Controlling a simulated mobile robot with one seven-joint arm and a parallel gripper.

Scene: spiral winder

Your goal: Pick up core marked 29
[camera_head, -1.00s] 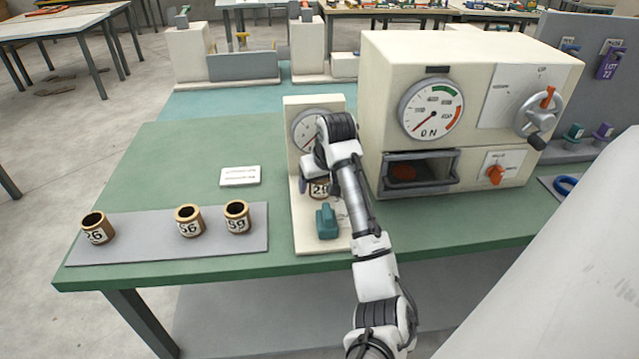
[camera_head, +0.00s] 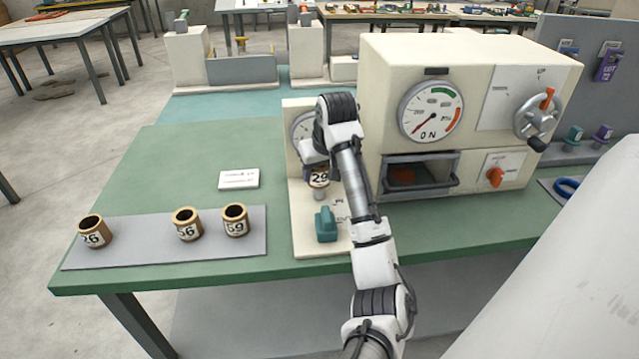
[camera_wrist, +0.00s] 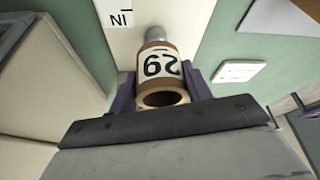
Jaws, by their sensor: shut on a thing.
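The core marked 29 (camera_head: 319,178) is a short brown tube with a white label. My gripper (camera_head: 307,172) is shut on it and holds it upright just above a grey post (camera_head: 320,194) on the cream dial stand (camera_head: 303,222). In the wrist view, the core (camera_wrist: 161,72) sits between the purple fingers of my gripper (camera_wrist: 162,90), its open end towards the camera, with the grey post (camera_wrist: 155,34) behind it. My arm hides part of the stand's dial.
A grey mat (camera_head: 250,245) at the left holds three other cores, one marked 56 (camera_head: 186,225) and one 59 (camera_head: 235,220). A teal handle (camera_head: 325,226) stands in front of the post. The large cream machine (camera_head: 470,110) is close on the right. A white card (camera_head: 239,179) lies left of the stand.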

